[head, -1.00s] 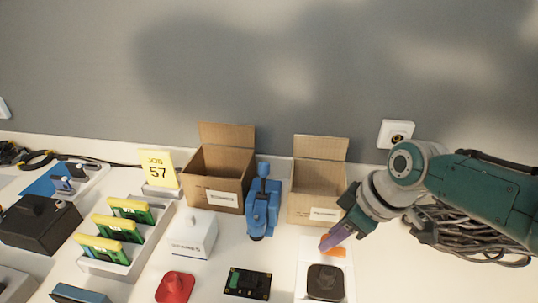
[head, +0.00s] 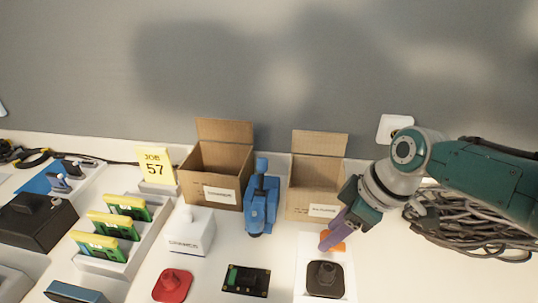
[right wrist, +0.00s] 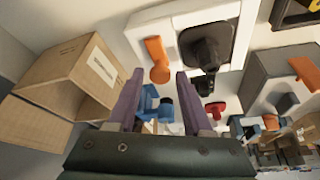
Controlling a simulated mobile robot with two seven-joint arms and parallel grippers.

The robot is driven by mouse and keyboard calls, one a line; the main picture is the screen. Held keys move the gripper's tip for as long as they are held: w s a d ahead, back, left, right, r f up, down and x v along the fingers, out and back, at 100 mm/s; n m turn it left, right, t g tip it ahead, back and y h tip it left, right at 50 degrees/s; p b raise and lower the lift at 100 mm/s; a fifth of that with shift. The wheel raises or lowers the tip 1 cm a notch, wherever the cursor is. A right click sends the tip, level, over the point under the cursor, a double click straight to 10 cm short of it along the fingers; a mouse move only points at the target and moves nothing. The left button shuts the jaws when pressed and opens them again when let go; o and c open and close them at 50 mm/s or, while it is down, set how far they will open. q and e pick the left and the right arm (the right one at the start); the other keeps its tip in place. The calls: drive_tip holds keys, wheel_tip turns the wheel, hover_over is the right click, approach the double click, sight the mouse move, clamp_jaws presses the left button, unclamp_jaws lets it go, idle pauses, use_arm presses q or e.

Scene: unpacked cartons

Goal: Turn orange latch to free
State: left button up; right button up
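The orange latch (right wrist: 155,47) is a slim tab with a rounded end, on a white plate (right wrist: 180,22) beside a dark square part (right wrist: 208,44). In the head view the latch (head: 339,247) is partly hidden by my right gripper (head: 325,242), next to the dark part (head: 325,279). In the right wrist view my right gripper (right wrist: 160,74) has its two purple fingers apart. The rounded end of the latch appears between the fingertips; I cannot tell whether they touch it. My left gripper is not in view.
Two open cartons (head: 222,195) (head: 311,206) stand behind, with a blue clamp-like tool (head: 262,205) between them. A green-black board (head: 246,281) and a red piece (head: 172,286) lie left of the plate. Coiled cables (head: 455,230) lie at the right.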

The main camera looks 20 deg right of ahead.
drive_tip(key=shift+o, duration=0.8)
drive_tip(key=shift+r, duration=0.3)
drive_tip(key=p+v, duration=0.4)
drive_tip(key=v, duration=0.5)
drive_tip(key=shift+d, duration=0.15)
drive_tip(key=shift+s+r, duration=0.1)
drive_tip(key=shift+r, duration=0.05)
